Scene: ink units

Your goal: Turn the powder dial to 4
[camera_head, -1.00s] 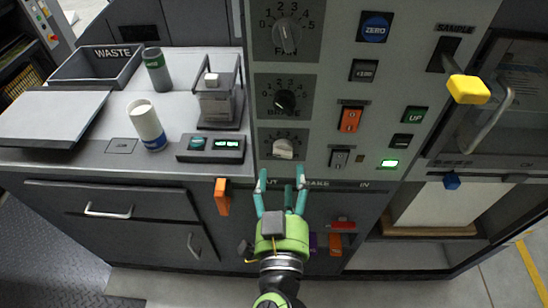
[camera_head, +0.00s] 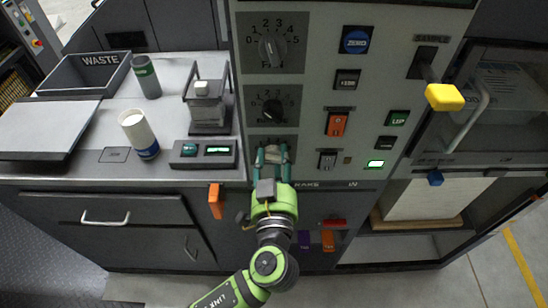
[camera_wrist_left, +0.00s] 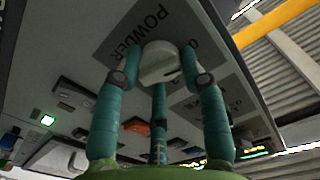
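The powder dial is a pale round knob on the grey control panel. In the left wrist view the powder dial (camera_wrist_left: 160,62) shows close up beside the upside-down word POWDER. In the head view the dial (camera_head: 272,153) is largely hidden by my fingers. My left gripper (camera_head: 272,152) has its teal fingers pointing up at the panel, with the tips around the dial. In the left wrist view the left gripper (camera_wrist_left: 162,62) has fingertips on several sides of the knob; whether they press on it is unclear. The dial's setting cannot be read. My right gripper is out of view.
Above are the black second dial (camera_head: 272,110) and the FAN dial (camera_head: 272,48). To the right are an orange rocker switch (camera_head: 337,124), a lit green button (camera_head: 375,164) and a yellow handle (camera_head: 444,97). An orange handle (camera_head: 216,200) protrudes below left. A small display box (camera_head: 204,153) stands on the counter.

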